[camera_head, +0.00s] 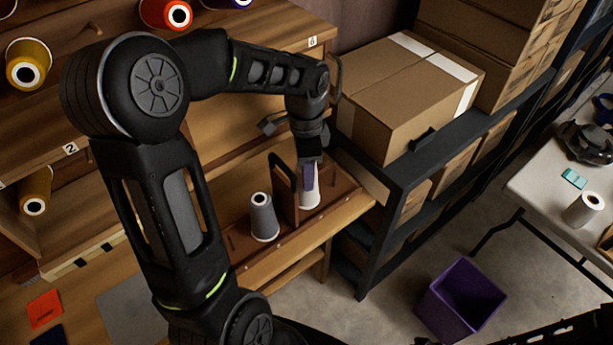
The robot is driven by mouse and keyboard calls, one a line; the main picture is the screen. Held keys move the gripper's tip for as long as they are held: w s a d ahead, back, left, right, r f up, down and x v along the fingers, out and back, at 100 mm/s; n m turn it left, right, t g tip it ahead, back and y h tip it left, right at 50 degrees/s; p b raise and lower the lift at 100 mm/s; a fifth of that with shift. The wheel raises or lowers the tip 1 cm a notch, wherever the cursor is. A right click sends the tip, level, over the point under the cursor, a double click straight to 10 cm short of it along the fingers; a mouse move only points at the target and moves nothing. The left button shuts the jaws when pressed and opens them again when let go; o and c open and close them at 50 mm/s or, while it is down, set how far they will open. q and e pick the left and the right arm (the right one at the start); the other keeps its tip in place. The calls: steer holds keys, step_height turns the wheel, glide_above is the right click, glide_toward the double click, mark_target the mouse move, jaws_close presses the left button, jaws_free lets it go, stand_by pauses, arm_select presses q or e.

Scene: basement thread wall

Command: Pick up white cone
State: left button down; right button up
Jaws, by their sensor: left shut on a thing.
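The white cone (310,199) is upright at the wooden shelf near its right end. My left gripper (309,176) comes down from above and is shut on the cone's upper part, which the fingers partly hide. I cannot tell whether the cone's base touches the shelf. My right gripper is not in view.
A grey cone (263,217) stands left of a dark upright frame (284,188) on the wooden shelf (243,244). A cardboard box (405,95) sits on the dark rack to the right. A purple bin (461,300) is on the floor. A white roll (583,209) stands on the right table.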

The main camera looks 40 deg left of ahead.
arm_select(q)
step_height(320, 180, up, 8)
steer(key=shift+b, duration=0.3)
stand_by(0.5)
